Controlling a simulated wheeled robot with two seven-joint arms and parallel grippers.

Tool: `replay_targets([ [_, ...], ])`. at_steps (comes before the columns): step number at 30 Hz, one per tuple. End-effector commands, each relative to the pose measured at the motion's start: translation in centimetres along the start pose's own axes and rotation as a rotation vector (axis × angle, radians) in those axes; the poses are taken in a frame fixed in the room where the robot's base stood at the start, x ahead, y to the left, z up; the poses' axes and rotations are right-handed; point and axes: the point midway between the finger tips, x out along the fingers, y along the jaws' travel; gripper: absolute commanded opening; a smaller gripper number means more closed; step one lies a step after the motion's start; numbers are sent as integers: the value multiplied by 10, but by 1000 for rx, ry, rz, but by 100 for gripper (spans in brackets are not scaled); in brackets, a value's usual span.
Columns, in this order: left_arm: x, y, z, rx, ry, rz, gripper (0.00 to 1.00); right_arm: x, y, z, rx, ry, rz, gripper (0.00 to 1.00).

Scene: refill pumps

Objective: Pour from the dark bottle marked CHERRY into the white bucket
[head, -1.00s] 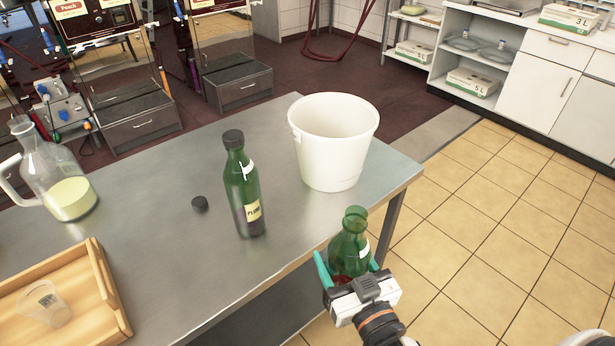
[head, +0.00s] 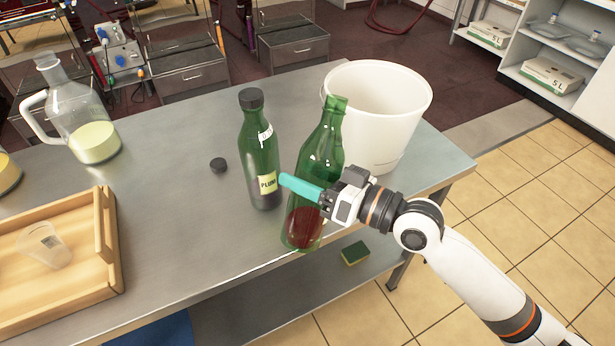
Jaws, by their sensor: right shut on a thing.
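My right gripper (head: 315,190) is shut on an uncapped green bottle (head: 303,225) with dark red liquid low inside. The bottle is tilted slightly, its open mouth up and to the right, near the bucket's left rim in the picture. Its label is not visible, so I cannot read CHERRY on it. The white bucket (head: 385,125) stands upright at the table's right end, partly behind the bottle and gripper. A capped green bottle marked PLUM (head: 261,150) stands upright just left of the held bottle. My left gripper is not in view.
A black cap (head: 218,165) lies on the metal table (head: 175,200). A glass jug (head: 85,120) with pale liquid stands at the left. A wooden tray (head: 106,230) holds a clear cup (head: 44,246). A sponge (head: 355,253) lies on the lower shelf.

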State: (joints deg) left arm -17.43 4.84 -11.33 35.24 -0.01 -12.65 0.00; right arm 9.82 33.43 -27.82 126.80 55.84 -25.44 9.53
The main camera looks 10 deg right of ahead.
Motion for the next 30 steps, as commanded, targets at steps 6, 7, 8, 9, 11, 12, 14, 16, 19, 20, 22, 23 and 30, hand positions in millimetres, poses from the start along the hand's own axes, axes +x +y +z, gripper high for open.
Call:
replay_targets([
  [6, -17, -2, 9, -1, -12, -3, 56, 0, -7, 10, 294, -5, 2, 24],
  [7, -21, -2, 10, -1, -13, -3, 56, 0, -8, 11, 357, -5, 2, 24],
  [8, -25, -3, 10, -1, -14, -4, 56, 0, -10, 12, 416, -5, 3, 24],
  [9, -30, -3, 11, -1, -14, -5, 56, 0, -13, 13, 495, -5, 2, 24],
  [11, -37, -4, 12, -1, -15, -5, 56, 0, -15, 16, 585, -4, 4, 24],
  [12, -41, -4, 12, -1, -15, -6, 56, 0, -14, 21, 601, -4, 4, 24],
  [14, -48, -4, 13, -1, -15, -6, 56, 0, -13, 27, 636, -4, 4, 24],
  [16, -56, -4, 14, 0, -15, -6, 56, 0, -13, 33, 679, -5, 4, 24],
  [19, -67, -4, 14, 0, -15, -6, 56, 0, -13, 42, 739, -3, 4, 24],
  [20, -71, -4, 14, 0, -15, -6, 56, 0, -13, 44, 757, -3, 4, 24],
  [22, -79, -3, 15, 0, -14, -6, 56, 0, -13, 50, 797, -3, 4, 24],
  [23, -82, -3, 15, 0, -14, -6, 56, 0, -13, 53, 814, -3, 3, 24],
  [30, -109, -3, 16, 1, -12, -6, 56, 0, -12, 73, 951, -2, 4, 24],
])
